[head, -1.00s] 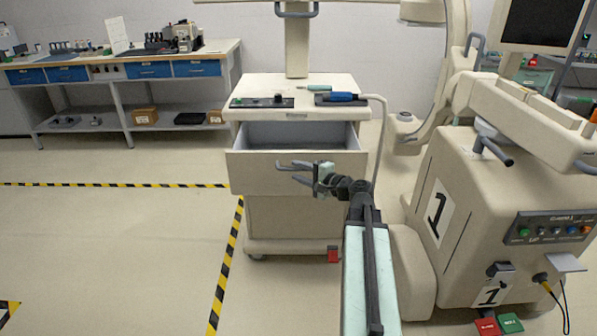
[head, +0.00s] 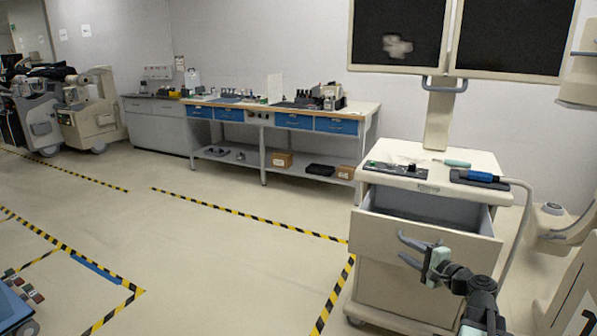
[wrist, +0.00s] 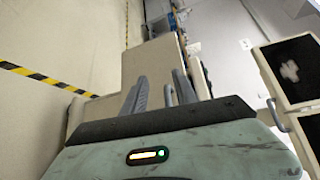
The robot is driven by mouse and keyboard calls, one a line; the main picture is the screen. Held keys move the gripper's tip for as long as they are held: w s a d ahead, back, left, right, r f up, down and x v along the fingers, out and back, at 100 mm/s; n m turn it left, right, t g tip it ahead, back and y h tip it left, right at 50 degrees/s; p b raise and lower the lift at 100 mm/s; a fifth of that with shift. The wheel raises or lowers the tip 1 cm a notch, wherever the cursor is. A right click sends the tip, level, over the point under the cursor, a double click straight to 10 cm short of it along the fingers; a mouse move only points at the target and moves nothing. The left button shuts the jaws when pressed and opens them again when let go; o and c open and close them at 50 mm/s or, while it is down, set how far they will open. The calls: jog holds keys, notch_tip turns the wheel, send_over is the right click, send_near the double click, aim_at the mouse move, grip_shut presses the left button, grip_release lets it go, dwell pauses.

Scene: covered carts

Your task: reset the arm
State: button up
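My gripper (head: 402,247) is in the lower right of the head view, on the end of my dark-jointed arm. Its two grey fingers are apart, with nothing seen held between them. It shows in front of the beige cart's (head: 392,290) open drawer (head: 425,233); I cannot tell how far it is from the drawer front. In the wrist view the two fingers (wrist: 160,80) also stand apart, with the beige cart beyond them. Most of my arm is cut off by the bottom edge of the head view.
The cart's top holds a black control panel (head: 396,170) and a blue-handled probe (head: 480,177); twin monitors (head: 400,32) stand above. A workbench (head: 372,108) is along the back wall. Yellow-black tape (head: 250,216) marks the floor, which is clear left of the cart.

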jog(key=a+f+n+g+y, duration=0.1)
jog(key=a+f+n+g, duration=0.2)
jog(key=a, duration=0.8)
jog(key=a+f+n+g+y, duration=0.2)
jog(key=a+f+n+g, duration=0.1)
jog(key=a, duration=0.9)
jog(key=s+a+f+n+g+h, duration=0.5)
jog(key=s+a+f+n+g, duration=0.2)
jog(key=s+f, duration=0.4)
jog(key=s+d+f+n+g+h, duration=0.2)
jog(key=s+d+f+h, duration=0.25)
jog(key=d, duration=0.45)
notch_tip(320, 180, up, 22)
jog(key=p, duration=2)
jog(key=shift+w+a+f+p, duration=0.2)
jog(key=shift+a+p, duration=0.1)
